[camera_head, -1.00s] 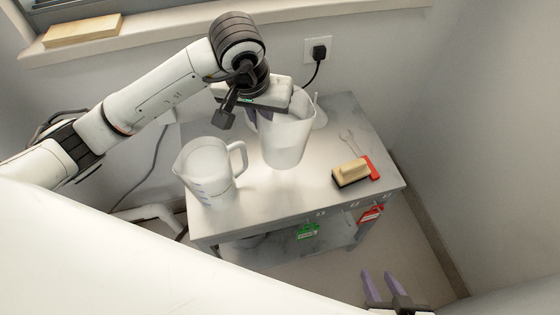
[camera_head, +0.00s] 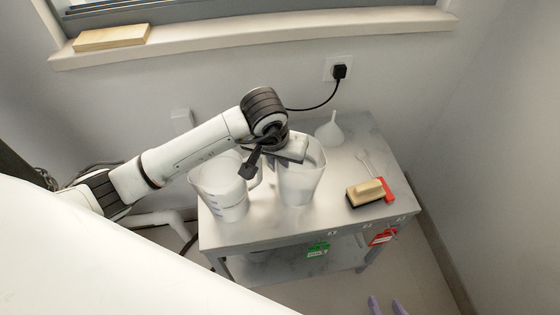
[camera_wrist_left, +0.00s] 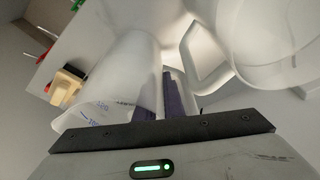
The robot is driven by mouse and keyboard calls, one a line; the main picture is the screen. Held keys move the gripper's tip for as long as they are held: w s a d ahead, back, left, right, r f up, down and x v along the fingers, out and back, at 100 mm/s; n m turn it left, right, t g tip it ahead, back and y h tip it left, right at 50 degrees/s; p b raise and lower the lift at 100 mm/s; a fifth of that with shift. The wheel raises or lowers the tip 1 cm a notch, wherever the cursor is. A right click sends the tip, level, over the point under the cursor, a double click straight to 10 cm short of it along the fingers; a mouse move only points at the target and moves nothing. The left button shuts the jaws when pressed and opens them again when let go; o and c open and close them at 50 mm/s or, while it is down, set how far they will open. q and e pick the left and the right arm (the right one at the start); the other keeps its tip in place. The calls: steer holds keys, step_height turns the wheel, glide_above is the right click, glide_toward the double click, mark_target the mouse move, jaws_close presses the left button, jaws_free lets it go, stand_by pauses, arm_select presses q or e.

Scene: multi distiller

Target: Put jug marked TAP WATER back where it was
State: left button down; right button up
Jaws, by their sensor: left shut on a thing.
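My left gripper (camera_head: 287,150) is shut on a translucent white jug (camera_head: 300,182), at its upper back. The jug is upright, at or just above the small grey table; I cannot tell whether it touches. In the left wrist view, the purple fingers (camera_wrist_left: 159,98) are close together beside the held jug (camera_wrist_left: 115,60), which has blue markings; I cannot read a TAP WATER label. A second jug (camera_head: 222,190) with a handle stands on the table just left of it. My right gripper (camera_head: 388,306) is open and empty at the bottom edge, its fingertips apart.
The grey table (camera_head: 270,228) also holds a white funnel (camera_head: 330,132) at the back and a brush (camera_head: 366,193) beside a red-handled tool (camera_head: 387,192) at the right. A socket with a black plug (camera_head: 339,72) is on the wall. Green (camera_head: 318,250) and red (camera_head: 383,237) tags hang in front.

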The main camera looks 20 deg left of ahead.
arm_select(q)
steer(key=c, duration=2.1)
jaws_free()
steer(key=shift+v, duration=3.85)
